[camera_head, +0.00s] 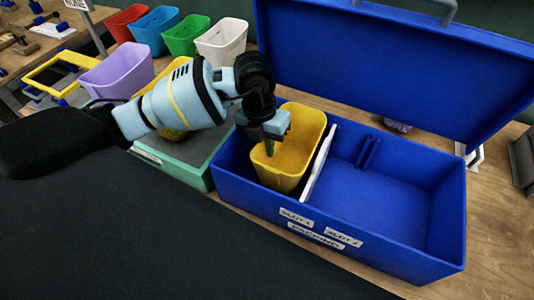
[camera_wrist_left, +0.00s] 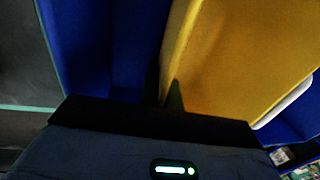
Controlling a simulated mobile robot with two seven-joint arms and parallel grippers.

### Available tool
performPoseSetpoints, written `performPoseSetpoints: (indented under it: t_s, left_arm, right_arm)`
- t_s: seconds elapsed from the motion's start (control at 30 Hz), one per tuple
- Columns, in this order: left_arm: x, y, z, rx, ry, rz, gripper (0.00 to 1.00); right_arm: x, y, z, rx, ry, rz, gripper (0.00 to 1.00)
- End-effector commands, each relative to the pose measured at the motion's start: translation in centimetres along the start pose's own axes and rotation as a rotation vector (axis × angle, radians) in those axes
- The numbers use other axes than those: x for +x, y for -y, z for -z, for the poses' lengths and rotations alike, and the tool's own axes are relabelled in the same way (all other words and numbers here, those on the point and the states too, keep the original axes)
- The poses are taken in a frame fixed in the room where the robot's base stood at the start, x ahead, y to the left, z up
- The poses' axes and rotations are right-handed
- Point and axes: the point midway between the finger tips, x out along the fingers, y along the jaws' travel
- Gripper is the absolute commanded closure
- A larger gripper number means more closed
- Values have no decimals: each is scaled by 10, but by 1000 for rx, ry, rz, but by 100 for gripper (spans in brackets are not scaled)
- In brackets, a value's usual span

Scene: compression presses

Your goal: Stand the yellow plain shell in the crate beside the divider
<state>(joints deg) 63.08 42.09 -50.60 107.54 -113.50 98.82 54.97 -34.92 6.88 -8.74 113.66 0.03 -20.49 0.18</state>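The yellow shell (camera_head: 291,160) is inside the blue crate (camera_head: 375,240), in the left compartment. It stands roughly upright, slightly tilted, beside the white divider (camera_head: 318,165); whether its base touches the crate floor is hidden. My left gripper (camera_head: 269,140) is at the shell's left wall. In the left wrist view the shell (camera_wrist_left: 235,60) fills the right side, and the fingers (camera_wrist_left: 165,92) sit on either side of its wall edge, so the gripper appears shut on it. My right gripper is in neither view.
The crate's blue lid (camera_head: 400,65) stands open behind. The right compartment holds a small blue rib and no shell. A grey-green tray (camera_head: 190,175) with another yellow shell, partly behind my arm, is at left. Purple, red, blue, green and white bins (camera_head: 221,42) stand behind.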

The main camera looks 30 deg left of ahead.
Motion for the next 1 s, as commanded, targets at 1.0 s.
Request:
performPoseSetpoints:
  t_s: [1.0]
  left_arm:
    - [37,-5,1,0,-2,-1,74]
  right_arm:
    - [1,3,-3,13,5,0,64]
